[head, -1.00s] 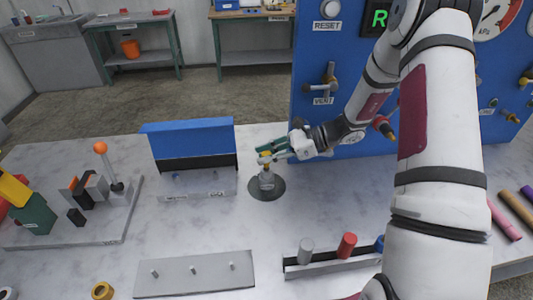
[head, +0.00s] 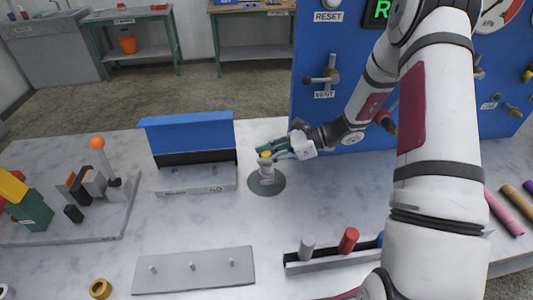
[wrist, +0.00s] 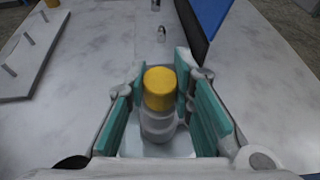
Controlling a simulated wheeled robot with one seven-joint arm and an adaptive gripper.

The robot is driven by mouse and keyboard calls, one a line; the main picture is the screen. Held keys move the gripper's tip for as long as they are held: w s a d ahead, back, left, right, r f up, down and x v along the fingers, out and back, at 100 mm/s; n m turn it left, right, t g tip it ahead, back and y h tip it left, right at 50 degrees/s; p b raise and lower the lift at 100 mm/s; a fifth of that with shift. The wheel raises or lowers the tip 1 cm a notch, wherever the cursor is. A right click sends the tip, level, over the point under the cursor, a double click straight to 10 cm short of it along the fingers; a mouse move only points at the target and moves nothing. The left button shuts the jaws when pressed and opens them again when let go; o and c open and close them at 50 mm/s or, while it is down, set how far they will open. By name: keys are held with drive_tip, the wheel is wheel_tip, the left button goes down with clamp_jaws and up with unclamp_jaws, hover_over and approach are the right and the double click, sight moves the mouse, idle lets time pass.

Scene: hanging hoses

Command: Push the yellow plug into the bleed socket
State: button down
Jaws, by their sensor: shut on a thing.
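The yellow plug (head: 265,154) shows at the tips of my gripper (head: 272,153) in the head view. In the wrist view it is a yellow cap (wrist: 160,88) between the teal finger pads of my gripper (wrist: 163,100), which is shut on it. A grey stepped fitting (head: 267,174) stands upright on a dark round base (head: 277,184), directly under the plug; I take it for the bleed socket, though no label is readable. In the wrist view the grey body (wrist: 158,125) lies below the cap. I cannot tell how deep the plug sits.
A blue-topped stand (head: 188,135) is close to the left of the fitting. A blue panel (head: 340,50) with valves rises behind my arm. A flat plate with pegs (head: 195,273) and a rack with coloured cylinders (head: 330,259) lie nearer. The table around the fitting is clear.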

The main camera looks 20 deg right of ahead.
drive_tip(key=shift+f, duration=0.3)
drive_tip(key=c, duration=1.3)
unclamp_jaws()
drive_tip(key=v, duration=1.2)
